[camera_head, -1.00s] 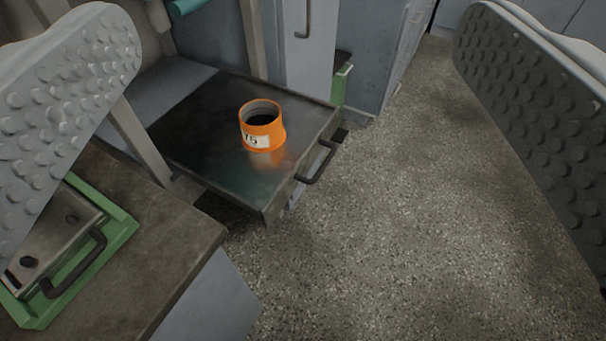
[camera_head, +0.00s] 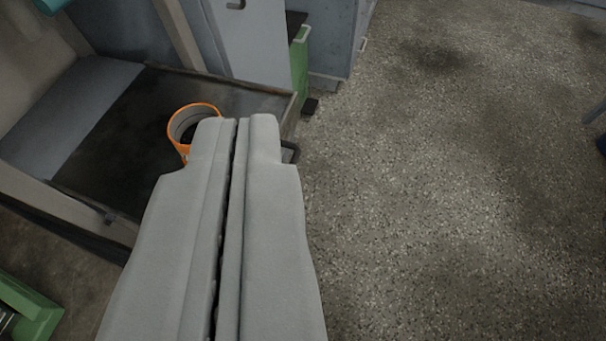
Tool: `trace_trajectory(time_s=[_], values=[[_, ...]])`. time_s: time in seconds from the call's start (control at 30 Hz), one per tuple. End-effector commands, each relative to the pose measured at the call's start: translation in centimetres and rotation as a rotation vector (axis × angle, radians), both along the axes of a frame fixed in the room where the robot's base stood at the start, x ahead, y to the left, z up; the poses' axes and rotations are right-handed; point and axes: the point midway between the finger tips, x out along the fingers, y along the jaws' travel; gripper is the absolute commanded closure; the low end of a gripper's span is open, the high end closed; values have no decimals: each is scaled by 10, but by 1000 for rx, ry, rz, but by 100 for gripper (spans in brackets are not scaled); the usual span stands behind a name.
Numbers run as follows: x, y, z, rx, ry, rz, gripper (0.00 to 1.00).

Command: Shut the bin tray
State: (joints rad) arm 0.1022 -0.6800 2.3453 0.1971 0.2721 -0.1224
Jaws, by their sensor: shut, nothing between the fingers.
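The bin tray (camera_head: 120,150) is a dark flat pull-out tray at the left, standing out from the grey machine. An orange ring-shaped cup (camera_head: 193,112) stands upright on it, its lower right part hidden by my gripper. The tray's dark handle (camera_head: 291,151) shows only as a small piece at the right of my fingertips. My gripper (camera_head: 238,122) is shut and empty. Its fingers cover the tray's front right part in the picture, and I cannot tell whether they touch the tray or handle.
A green part (camera_head: 299,72) stands by the tray's far right corner beside a grey cabinet (camera_head: 325,40). A green frame (camera_head: 28,305) is at the lower left. The speckled floor (camera_head: 450,170) to the right is largely clear.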

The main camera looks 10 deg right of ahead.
Motion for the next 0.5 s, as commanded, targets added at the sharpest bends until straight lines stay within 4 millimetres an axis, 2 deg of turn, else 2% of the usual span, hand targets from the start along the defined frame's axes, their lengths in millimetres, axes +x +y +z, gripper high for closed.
trace_trajectory(time_s=[0.1,0.5], values=[[27,-12,-25,39,93,-17,100],[98,-50,-111,203,372,-40,100]])
